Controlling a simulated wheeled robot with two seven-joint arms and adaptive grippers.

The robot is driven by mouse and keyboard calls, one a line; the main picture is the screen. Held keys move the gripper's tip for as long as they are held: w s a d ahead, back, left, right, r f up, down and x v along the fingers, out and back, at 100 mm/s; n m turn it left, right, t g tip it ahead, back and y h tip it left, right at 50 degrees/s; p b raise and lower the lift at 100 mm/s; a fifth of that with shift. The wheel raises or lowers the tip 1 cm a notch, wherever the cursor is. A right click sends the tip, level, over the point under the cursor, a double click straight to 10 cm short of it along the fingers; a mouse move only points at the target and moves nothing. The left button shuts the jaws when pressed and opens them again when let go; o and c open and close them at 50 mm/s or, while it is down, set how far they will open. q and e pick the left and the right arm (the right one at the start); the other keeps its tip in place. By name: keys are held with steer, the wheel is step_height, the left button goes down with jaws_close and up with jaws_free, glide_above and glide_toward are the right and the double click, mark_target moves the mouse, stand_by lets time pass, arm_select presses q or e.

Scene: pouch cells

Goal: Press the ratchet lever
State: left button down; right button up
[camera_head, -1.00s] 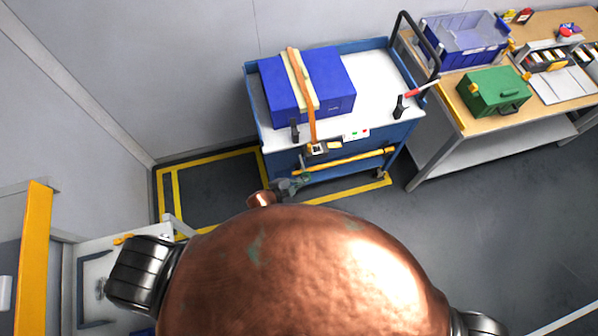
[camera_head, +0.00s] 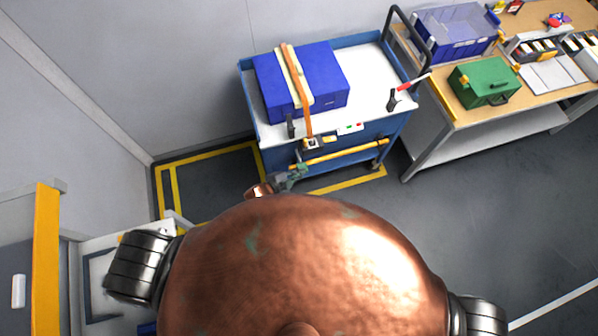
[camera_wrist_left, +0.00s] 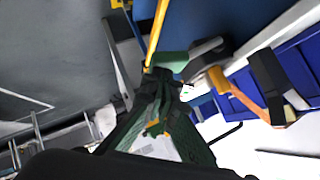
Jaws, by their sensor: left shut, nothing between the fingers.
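A blue box (camera_head: 302,80) sits on the blue cart (camera_head: 385,134) with a cream pad and an orange strap (camera_head: 303,98) over it. The strap runs down over the cart's front edge to a small dark ratchet (camera_head: 310,143) with its lever, hanging at the front. My left gripper (camera_head: 296,172) is below and slightly left of the ratchet, in front of the cart, with no contact visible. In the left wrist view the green fingers (camera_wrist_left: 163,72) are together and empty. The strap (camera_wrist_left: 240,90) and ratchet (camera_wrist_left: 207,50) lie just right of them. My right gripper is not seen.
A yellow handle bar (camera_head: 340,160) crosses the cart's front below the ratchet. A red-tipped tool (camera_head: 413,82) stands at the cart's right. A workbench (camera_head: 520,119) with a green case (camera_head: 484,80) and blue bin (camera_head: 455,33) is right. The floor (camera_head: 470,210) there is clear.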

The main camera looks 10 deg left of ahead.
arm_select(q)
steer(key=w+r+p+v, duration=0.1)
steer(key=r+v, duration=0.1)
steer(key=v, duration=0.9)
steer(key=shift+d, duration=0.25)
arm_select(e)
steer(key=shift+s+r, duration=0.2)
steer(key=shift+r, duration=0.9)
arm_select(q)
steer(key=shift+s+r, duration=0.1)
